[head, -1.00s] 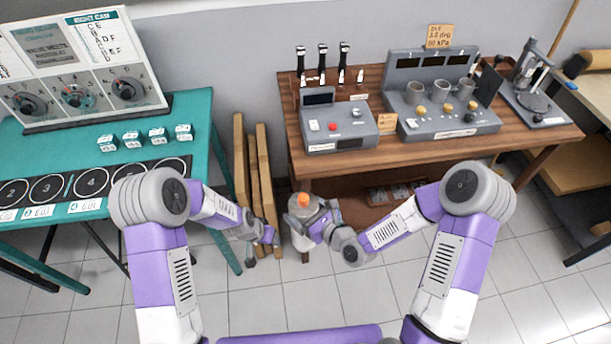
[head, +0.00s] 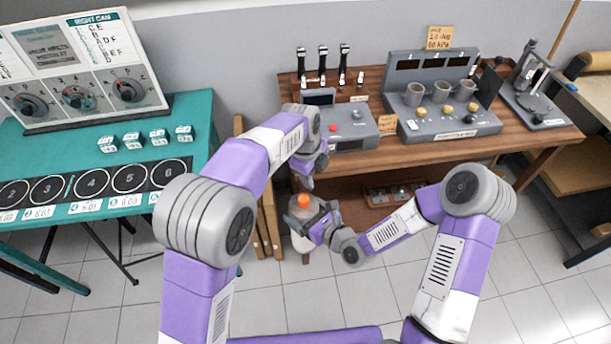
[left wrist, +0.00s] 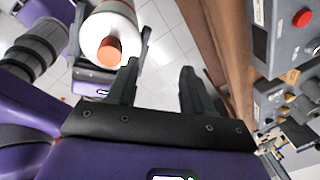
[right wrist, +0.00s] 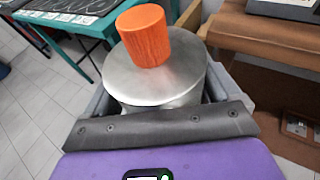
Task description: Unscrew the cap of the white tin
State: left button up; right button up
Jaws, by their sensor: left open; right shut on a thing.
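The white tin (head: 301,242) with its orange cap (head: 304,201) is held in front of the wooden bench. In the right wrist view the orange cap (right wrist: 146,36) sits on the tin's silvery top (right wrist: 158,78). My right gripper (head: 304,222) is shut around the tin's upper part. My left gripper (head: 308,183) is above the tin, pointing down, open and empty. In the left wrist view its two fingers (left wrist: 157,88) are apart, and the cap (left wrist: 109,50) lies to the left of them, not between them. The tin's lower part is partly hidden.
The wooden bench (head: 358,161) is close behind the left gripper, with a grey box with a red button (head: 345,141) on it. Wooden boards (head: 268,225) lean to the left of the tin. A teal table (head: 205,125) stands further left.

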aim_at(306, 197)
pick_arm(q)
jog(key=s+r+m, duration=0.1)
jog(key=s+a+r+m+g+y, duration=0.1)
jog(key=m, duration=0.1)
jog(key=s+a+r+m+y, duration=0.1)
jog(key=s, duration=0.1)
jog(key=shift+a+r+m, duration=0.2)
jog(key=shift+a+m, duration=0.05)
jog(key=shift+m, duration=0.15)
jog(key=shift+f, duration=3.9)
